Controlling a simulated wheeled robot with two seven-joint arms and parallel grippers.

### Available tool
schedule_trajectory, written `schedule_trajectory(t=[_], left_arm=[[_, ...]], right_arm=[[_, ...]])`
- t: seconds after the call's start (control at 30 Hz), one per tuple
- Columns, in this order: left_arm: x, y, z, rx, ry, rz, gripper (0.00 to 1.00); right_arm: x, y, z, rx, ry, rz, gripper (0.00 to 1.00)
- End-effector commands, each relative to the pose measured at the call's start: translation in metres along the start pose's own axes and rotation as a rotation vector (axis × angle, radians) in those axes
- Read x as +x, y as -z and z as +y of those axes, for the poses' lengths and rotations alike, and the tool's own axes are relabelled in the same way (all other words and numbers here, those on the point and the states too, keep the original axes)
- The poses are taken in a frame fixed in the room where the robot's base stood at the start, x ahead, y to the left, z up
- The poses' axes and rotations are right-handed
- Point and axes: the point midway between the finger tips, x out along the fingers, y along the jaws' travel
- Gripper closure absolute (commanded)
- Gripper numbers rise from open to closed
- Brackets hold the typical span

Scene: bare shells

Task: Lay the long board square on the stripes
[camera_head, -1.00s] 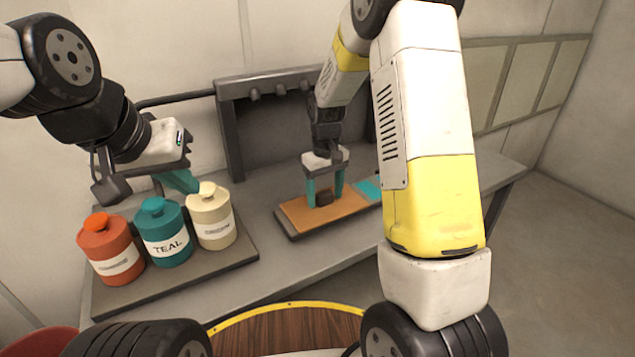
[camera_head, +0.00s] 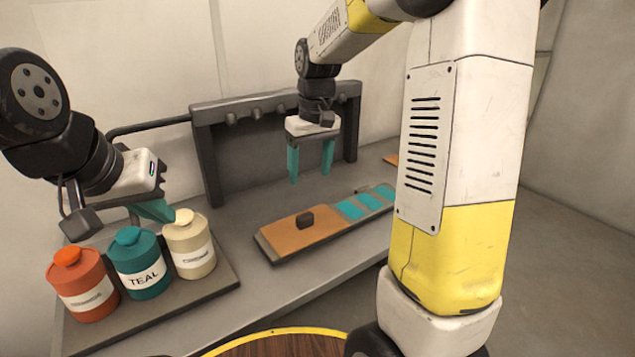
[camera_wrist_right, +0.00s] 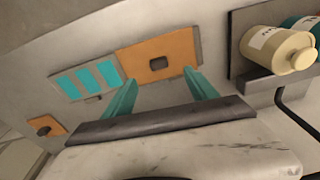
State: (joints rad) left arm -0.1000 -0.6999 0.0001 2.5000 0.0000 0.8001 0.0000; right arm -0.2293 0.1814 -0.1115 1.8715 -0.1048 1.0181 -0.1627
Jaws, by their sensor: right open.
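The long orange board (camera_head: 285,236) with a dark knob (camera_head: 305,220) lies on the left part of a dark flat tray (camera_head: 272,260). Teal stripes (camera_head: 350,210) show on the tray to the right of the board. The right wrist view also shows the board (camera_wrist_right: 180,48) beside the stripes (camera_wrist_right: 88,78). My right gripper (camera_head: 310,168) is open and empty, above and behind the board, apart from it. Its teal fingers (camera_wrist_right: 161,95) show in the wrist view with nothing between them. My left gripper (camera_head: 155,211) hangs just above the canisters; its opening is unclear.
Orange, teal and cream canisters (camera_head: 83,284) (camera_head: 140,263) (camera_head: 189,245) stand on a dark tray (camera_head: 185,298) at the left. A dark rack (camera_head: 208,155) stands behind. A smaller orange board (camera_wrist_right: 46,126) with a knob lies beyond the stripes, mostly hidden by my arm in the head view.

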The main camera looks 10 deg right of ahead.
Motion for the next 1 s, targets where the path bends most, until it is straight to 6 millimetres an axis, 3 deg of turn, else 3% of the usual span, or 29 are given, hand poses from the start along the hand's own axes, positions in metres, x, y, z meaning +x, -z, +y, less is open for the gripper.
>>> schedule_trajectory(t=[0.03, 0.2, 0.33, 0.5, 0.7, 1.0], left_arm=[[0.000, 0.000, 0.000, 0.000, 0.000, 0.000, 1.00], [0.000, 0.000, 0.000, 0.000, 0.000, 0.000, 1.00], [0.000, 0.000, 0.000, 0.000, 0.000, 0.000, 1.00], [0.000, 0.000, 0.000, 0.000, 0.000, 0.000, 1.00], [0.000, 0.000, 0.000, 0.000, 0.000, 0.000, 1.00], [0.000, 0.000, 0.000, 0.000, 0.000, 0.000, 1.00]], right_arm=[[-0.020, -0.018, -0.002, 0.025, 0.008, 0.049, 0.33], [-0.060, -0.076, -0.015, 0.104, 0.033, 0.191, 0.33], [-0.078, -0.120, -0.027, 0.162, 0.044, 0.297, 0.33], [-0.083, -0.166, -0.042, 0.224, 0.049, 0.409, 0.33], [-0.081, -0.189, -0.050, 0.256, 0.049, 0.470, 0.33], [-0.080, -0.192, -0.051, 0.260, 0.050, 0.476, 0.33]])
